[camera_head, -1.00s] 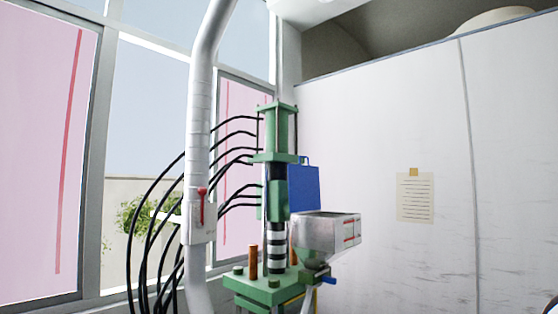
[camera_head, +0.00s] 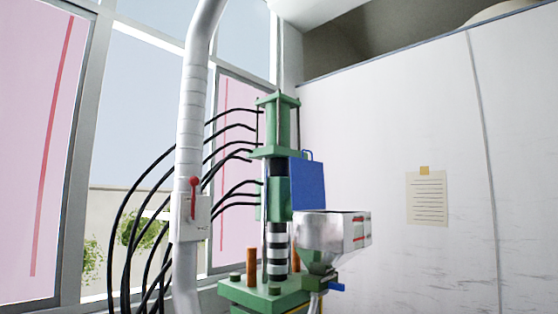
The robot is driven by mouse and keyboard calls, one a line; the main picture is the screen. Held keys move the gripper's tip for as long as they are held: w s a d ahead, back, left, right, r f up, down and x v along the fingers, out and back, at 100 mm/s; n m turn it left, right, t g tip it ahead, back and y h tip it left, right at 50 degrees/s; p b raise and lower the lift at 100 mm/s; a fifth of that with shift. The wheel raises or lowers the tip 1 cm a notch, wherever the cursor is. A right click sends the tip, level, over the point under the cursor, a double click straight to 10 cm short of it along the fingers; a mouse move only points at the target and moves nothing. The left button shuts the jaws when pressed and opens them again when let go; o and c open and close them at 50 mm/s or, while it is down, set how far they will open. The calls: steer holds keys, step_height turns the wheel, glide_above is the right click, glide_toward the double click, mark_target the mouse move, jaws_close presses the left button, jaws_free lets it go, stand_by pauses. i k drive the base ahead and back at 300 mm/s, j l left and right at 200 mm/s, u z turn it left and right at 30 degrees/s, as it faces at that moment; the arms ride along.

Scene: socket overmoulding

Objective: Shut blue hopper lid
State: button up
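The blue hopper lid (camera_head: 308,185) stands upright and open at the back of the hopper, with a small handle loop on its top edge. The grey metal hopper (camera_head: 320,231) is mounted at the right side of the green press (camera_head: 278,125). The hopper's inside is hidden at this viewing angle. A blue valve handle (camera_head: 336,287) shows below the hopper. My gripper is not in view.
A large pale pipe (camera_head: 193,130) with a red lever (camera_head: 193,183) stands left of the press. Several black hoses (camera_head: 130,205) loop beside it. A white wall (camera_head: 400,130) with a pinned note (camera_head: 427,198) is at right. Windows are at left.

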mark_target(307, 177)
steer(key=i+l+u, duration=0.1)
steer(key=i+l, duration=0.2)
steer(key=i+l+u, duration=0.1)
steer(key=i+l, duration=0.2)
steer(key=l, duration=0.15)
steer(key=i+l+u, duration=0.1)
steer(key=i+l, duration=0.15)
steer(key=i+l+u, duration=0.1)
steer(key=i+l, duration=0.15)
steer(key=l, duration=0.3)
